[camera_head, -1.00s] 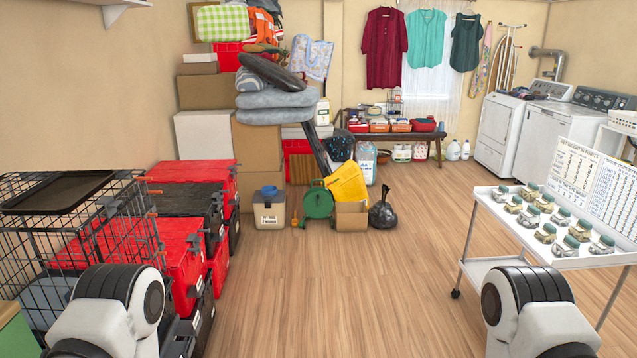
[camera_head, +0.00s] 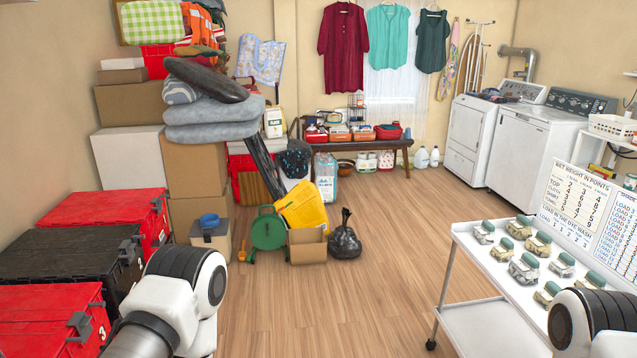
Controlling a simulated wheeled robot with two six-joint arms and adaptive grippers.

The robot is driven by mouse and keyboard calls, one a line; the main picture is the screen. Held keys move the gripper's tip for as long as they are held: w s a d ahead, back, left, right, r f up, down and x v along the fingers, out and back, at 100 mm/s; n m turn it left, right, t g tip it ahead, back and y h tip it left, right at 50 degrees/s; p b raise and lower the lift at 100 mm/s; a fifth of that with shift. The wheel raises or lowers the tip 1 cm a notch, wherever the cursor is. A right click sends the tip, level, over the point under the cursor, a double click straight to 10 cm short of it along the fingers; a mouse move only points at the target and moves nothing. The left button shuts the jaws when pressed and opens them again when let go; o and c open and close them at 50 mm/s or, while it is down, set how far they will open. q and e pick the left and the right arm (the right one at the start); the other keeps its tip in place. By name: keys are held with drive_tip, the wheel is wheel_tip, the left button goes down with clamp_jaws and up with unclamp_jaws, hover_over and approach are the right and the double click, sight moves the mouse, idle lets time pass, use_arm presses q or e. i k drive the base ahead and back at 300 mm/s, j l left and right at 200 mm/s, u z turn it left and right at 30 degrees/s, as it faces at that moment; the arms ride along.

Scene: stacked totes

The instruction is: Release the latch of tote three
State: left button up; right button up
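Stacked totes stand at the left: a red tote (camera_head: 128,208) at the back, a black tote (camera_head: 60,256) in the middle and a red tote (camera_head: 45,318) nearest. A grey latch (camera_head: 126,251) is on the end of the black tote, and another latch (camera_head: 80,325) is on the near red tote. Both look closed, but this is hard to tell. Only white and black links of my two arms show at the bottom. My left arm hides part of the floor beside the totes. Neither gripper is in view.
Boxes (camera_head: 130,155) and cushions (camera_head: 210,118) are piled behind the totes. A cardboard box (camera_head: 307,246) and a black bag (camera_head: 345,240) are on the floor. The wooden floor (camera_head: 330,310) between is clear.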

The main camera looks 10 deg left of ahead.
sight(80, 320)
drive_tip(key=i+l+u, duration=0.15)
drive_tip(key=i+u, duration=0.3)
drive_tip(key=i, duration=0.2)
drive_tip(key=i+l+u, duration=0.45)
drive_tip(key=i, duration=0.15)
drive_tip(key=i+l+u, duration=0.9)
drive_tip(key=l+u, duration=0.25)
drive_tip(key=i+l+u, duration=0.15)
drive_tip(key=l+u, duration=0.2)
drive_tip(key=l, duration=0.15)
drive_tip(key=l+u, duration=0.75)
drive_tip(key=l, duration=0.3)
drive_tip(key=i, duration=0.05)
